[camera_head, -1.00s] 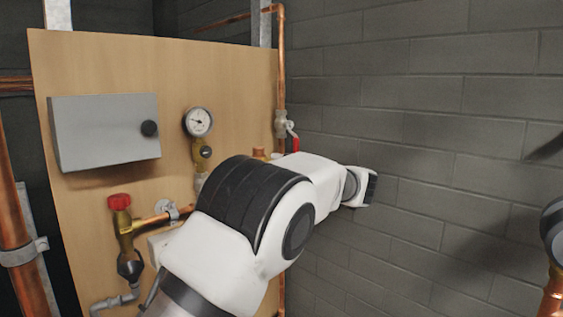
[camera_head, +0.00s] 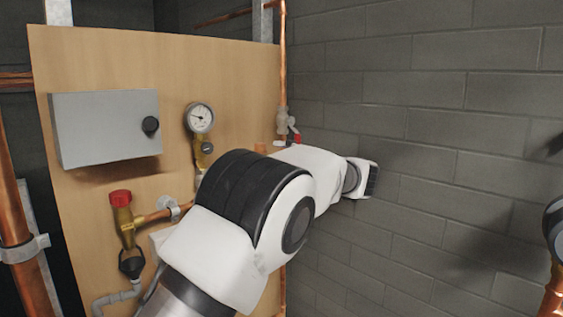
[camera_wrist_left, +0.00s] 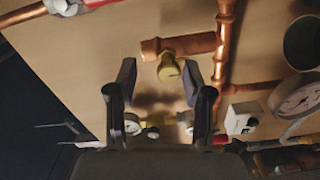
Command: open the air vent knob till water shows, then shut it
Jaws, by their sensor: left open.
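The brass air vent (camera_wrist_left: 169,69) with its round slotted knob is in the left wrist view, on the end of a short copper branch pipe (camera_wrist_left: 190,44). My left gripper (camera_wrist_left: 159,83) is open, with one dark fingertip on each side of the knob in the picture. I see no finger touching it, and I cannot tell the depth between them. In the head view my left arm crosses the board's lower right, and its fingers and the vent cannot be made out there. My right gripper is not in view. I see no water.
A grey box (camera_head: 105,128), a pressure gauge (camera_head: 200,118) and a red-capped valve (camera_head: 121,200) sit on the wooden board (camera_head: 150,60). A red-handled valve (camera_head: 295,135) is just above my arm. The grey block wall (camera_head: 430,120) is close on the right.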

